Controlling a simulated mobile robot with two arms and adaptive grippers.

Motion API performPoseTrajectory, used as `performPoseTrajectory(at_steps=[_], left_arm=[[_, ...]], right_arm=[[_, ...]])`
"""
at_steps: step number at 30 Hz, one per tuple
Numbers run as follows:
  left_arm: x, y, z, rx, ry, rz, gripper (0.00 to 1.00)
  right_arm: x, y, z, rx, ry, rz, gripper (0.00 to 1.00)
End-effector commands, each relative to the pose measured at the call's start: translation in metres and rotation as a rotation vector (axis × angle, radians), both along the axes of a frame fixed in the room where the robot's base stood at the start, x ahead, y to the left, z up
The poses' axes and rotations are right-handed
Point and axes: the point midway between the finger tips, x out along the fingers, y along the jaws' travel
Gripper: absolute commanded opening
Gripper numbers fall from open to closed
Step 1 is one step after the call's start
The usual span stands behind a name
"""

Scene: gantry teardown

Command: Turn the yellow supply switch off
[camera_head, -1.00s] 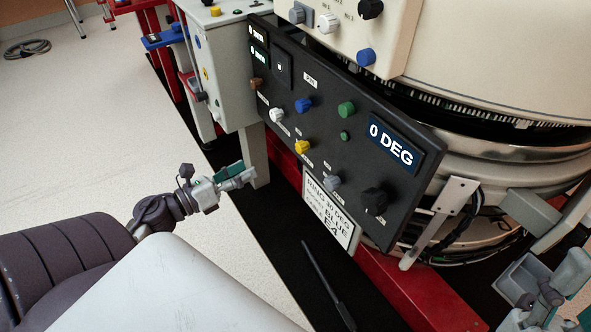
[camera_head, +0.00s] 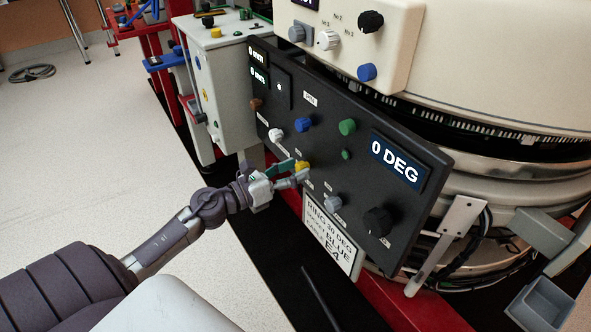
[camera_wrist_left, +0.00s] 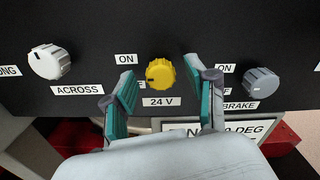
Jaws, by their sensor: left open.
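The yellow supply switch (camera_head: 303,166) is a round knob on the black control panel (camera_head: 330,120). In the left wrist view the yellow knob (camera_wrist_left: 161,73) has a "24 V" label below and an "ON" label at its upper left. A second label at its left is partly hidden by a finger. A dark mark shows on the knob's left side. My left gripper (camera_head: 297,173) is at the panel by the knob. In the wrist view its teal fingers (camera_wrist_left: 160,92) are spread, one on each side of the knob; contact cannot be told. My right gripper is out of view.
A white knob (camera_wrist_left: 48,62) and a grey knob (camera_wrist_left: 260,83) flank the yellow one. Blue (camera_head: 303,125), green (camera_head: 347,127) and black (camera_head: 377,221) knobs are also on the panel. A white sign (camera_head: 330,236) hangs below. A grey bin (camera_head: 540,303) is at the lower right.

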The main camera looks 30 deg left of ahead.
Motion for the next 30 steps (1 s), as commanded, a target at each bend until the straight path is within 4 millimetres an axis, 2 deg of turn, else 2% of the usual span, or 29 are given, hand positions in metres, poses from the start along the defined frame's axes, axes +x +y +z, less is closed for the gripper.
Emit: performPoseTrajectory(at_steps=[3,11,14,22,30], left_arm=[[0.0061,-0.0024,0.0002,0.001,0.0,0.0,0.57],[0.007,-0.0027,0.0,0.0,0.0,0.001,0.57],[0.0069,-0.0027,0.0,0.0,0.0,0.001,0.44],[0.0068,-0.0027,-0.0001,0.0,0.0,0.001,0.0],[0.0068,-0.0027,0.0008,-0.023,0.01,0.001,0.0]], right_arm=[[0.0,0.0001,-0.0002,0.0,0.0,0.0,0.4],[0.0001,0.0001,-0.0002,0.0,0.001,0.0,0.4],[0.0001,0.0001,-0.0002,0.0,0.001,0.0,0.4],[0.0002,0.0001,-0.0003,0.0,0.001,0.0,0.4],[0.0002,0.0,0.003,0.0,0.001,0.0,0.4]])
